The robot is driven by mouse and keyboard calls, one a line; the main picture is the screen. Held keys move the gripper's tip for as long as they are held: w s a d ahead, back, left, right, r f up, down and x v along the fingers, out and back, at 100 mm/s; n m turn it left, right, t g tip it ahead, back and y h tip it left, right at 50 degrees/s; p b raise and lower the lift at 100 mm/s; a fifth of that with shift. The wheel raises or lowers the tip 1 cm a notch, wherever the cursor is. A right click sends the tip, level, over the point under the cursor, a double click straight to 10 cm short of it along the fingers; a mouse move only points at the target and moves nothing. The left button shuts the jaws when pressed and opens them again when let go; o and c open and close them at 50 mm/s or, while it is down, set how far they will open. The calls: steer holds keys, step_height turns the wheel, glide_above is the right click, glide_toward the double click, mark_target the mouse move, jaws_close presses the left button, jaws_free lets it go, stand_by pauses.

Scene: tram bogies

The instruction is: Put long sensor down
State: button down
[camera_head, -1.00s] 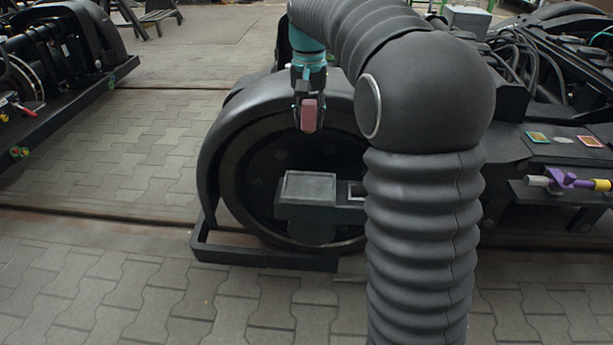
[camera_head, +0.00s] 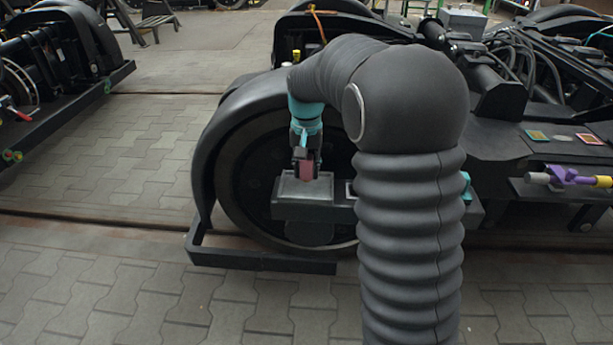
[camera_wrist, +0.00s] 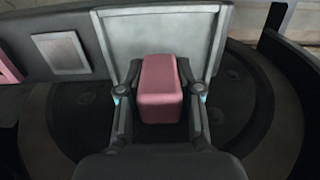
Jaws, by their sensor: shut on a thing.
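The long sensor, a pink block (camera_head: 306,170), is held in my gripper (camera_head: 306,165) with its lower end pointing down. In the wrist view the pink block (camera_wrist: 161,88) sits between the two fingers of my gripper (camera_wrist: 160,98), which are shut on it. Below it is a grey tray (camera_head: 303,200) on a dark ledge in front of the wheel; the tray (camera_wrist: 160,25) also lies behind the block in the wrist view. The block is over the tray's area; I cannot tell whether it touches the tray.
A second, smaller light square compartment (camera_wrist: 61,52) lies beside the tray, with another pink piece (camera_wrist: 8,68) at the wrist view's left edge. The dark wheel (camera_head: 250,180) and its guard stand close behind. A purple and yellow part (camera_head: 568,176) is at right. Paved floor is free at left.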

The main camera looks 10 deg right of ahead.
steer(key=shift+f, duration=1.05)
steer(key=shift+f, duration=0.15)
steer(key=c, duration=0.8)
jaws_free()
